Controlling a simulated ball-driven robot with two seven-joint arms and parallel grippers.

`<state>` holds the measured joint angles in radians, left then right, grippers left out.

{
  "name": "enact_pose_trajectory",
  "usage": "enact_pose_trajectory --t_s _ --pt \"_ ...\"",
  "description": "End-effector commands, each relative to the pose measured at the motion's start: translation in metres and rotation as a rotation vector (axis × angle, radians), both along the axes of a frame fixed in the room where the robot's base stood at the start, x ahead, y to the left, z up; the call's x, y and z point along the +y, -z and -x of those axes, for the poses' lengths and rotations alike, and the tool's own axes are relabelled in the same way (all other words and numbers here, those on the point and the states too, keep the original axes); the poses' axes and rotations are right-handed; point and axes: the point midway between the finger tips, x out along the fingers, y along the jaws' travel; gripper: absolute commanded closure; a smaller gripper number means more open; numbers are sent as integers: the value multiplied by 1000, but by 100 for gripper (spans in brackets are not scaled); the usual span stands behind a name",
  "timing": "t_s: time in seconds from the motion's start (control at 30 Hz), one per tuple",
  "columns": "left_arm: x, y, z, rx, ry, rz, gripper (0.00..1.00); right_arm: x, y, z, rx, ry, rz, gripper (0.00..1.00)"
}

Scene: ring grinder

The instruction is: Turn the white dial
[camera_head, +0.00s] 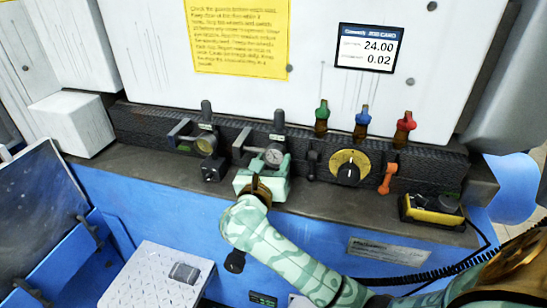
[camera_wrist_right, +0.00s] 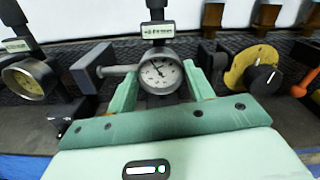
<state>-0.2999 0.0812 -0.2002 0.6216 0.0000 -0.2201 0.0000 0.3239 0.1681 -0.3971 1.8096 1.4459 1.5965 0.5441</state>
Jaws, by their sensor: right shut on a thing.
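The white dial (camera_head: 274,155) is a round white-faced gauge with a dark needle on the dark back rail. It also shows in the right wrist view (camera_wrist_right: 160,75), with a labelled dark post above it and a grey stem to its left. My right gripper (camera_head: 268,165), pale green, reaches up to it from below. In the right wrist view its two fingers stand on either side of the dial, and the gripper (camera_wrist_right: 162,82) is shut on it. The dial's lower edge is partly hidden by the gripper. My left gripper is not in view.
A yellowish gauge (camera_head: 206,145) sits left of the white dial. A yellow-ringed black knob (camera_head: 348,172) and an orange lever (camera_head: 388,178) are to the right. Green, blue and red handles (camera_head: 362,119) stand above. A yellow-black box (camera_head: 433,211) lies on the grey ledge.

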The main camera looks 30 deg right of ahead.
Motion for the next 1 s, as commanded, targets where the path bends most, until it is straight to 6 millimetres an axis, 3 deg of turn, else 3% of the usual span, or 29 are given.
enact_pose_trajectory --t_s 0.3,0.9,0.93,1.0 --pt "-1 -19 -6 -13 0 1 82 1 -2 0 121 -1 100 71" --pt "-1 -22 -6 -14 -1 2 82 1 1 -1 156 -1 132 71" --pt "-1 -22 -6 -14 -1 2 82 1 1 -1 156 -2 131 40" --pt "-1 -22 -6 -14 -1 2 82 1 1 -1 156 -1 132 26"
